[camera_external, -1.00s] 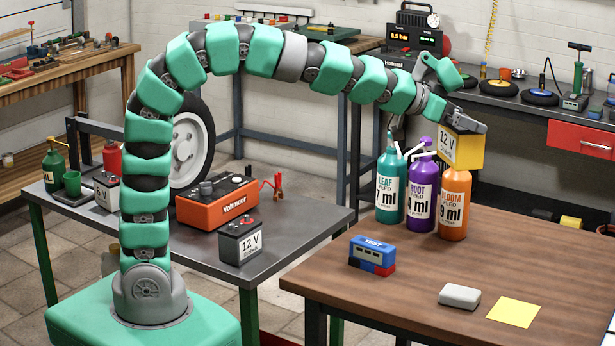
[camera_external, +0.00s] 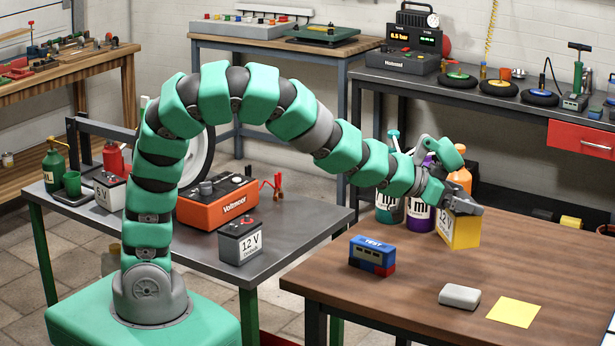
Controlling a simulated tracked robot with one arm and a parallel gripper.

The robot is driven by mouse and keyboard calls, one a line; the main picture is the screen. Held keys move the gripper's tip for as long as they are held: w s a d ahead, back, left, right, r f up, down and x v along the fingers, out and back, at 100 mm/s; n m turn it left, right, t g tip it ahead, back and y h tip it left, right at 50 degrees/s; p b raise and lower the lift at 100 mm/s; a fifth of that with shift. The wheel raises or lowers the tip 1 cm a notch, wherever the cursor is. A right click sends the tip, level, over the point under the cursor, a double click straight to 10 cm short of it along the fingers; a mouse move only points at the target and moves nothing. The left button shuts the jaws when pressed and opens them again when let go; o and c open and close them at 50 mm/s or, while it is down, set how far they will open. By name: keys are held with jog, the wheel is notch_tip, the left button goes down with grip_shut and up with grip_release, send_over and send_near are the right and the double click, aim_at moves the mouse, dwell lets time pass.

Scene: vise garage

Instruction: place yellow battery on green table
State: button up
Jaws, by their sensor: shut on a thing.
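The yellow battery (camera_external: 466,233), labelled 12 V, is in my gripper (camera_external: 462,206). The gripper is shut on it from above, and the fingers cover its top. The battery is a little tilted, low over the far part of the brown wooden table (camera_external: 420,285), in front of the bottles. I cannot tell whether it touches the tabletop. A table with green legs and a grey top (camera_external: 300,238) stands at the left, beside my base.
On the green-legged table are a black 12 V battery (camera_external: 241,241), an orange Voltmeer box (camera_external: 216,204) and a white 6 V battery (camera_external: 109,191). The brown table holds a blue TEST block (camera_external: 373,252), grey block (camera_external: 459,296), yellow sheet (camera_external: 514,312) and bottles (camera_external: 422,214) behind the battery.

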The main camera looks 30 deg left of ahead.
aim_at(460, 225)
notch_tip(460, 225, down, 6)
jog(key=shift+d+f, duration=0.15)
jog(key=shift+f, duration=0.05)
jog(key=shift+d+r+b+x, duration=0.2)
jog(key=shift+b+x, duration=0.5)
jog(key=shift+x, duration=2.05)
jog(key=shift+d+r+b+x, duration=0.1)
jog(key=shift+r+b+x, duration=0.4)
jog(key=shift+x, duration=2.3)
jog(key=shift+d+r+b+x, duration=0.1)
jog(key=shift+b+x, duration=0.75)
jog(key=shift+x, duration=1.9)
jog(key=o, duration=1.7)
jog(key=shift+a, duration=0.1)
